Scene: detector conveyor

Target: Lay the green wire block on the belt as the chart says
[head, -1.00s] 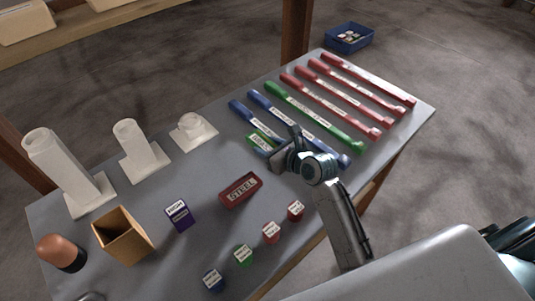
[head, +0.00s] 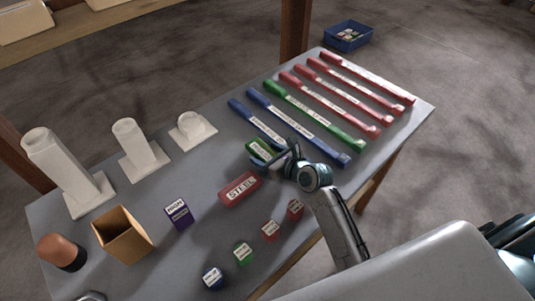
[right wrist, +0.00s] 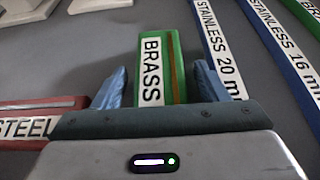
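A green block labelled BRASS (head: 262,149) is at the middle of the grey table, beside the blue bars; it also shows in the right wrist view (right wrist: 161,62). My right gripper (head: 268,154) reaches over it. In the right wrist view its two blue fingers (right wrist: 160,78) stand on either side of the block, with narrow gaps showing, so it looks open around it. The block's near end is hidden by the gripper. A small green block (head: 243,252) lies near the table's front edge. I see no belt, chart or left gripper.
A red STEEL block (head: 240,188) lies left of the gripper. Blue (head: 300,128), green (head: 315,117) and red bars (head: 368,78) fill the right side. White fittings (head: 130,143), an open brown box (head: 122,240) and a purple block (head: 179,213) stand left.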

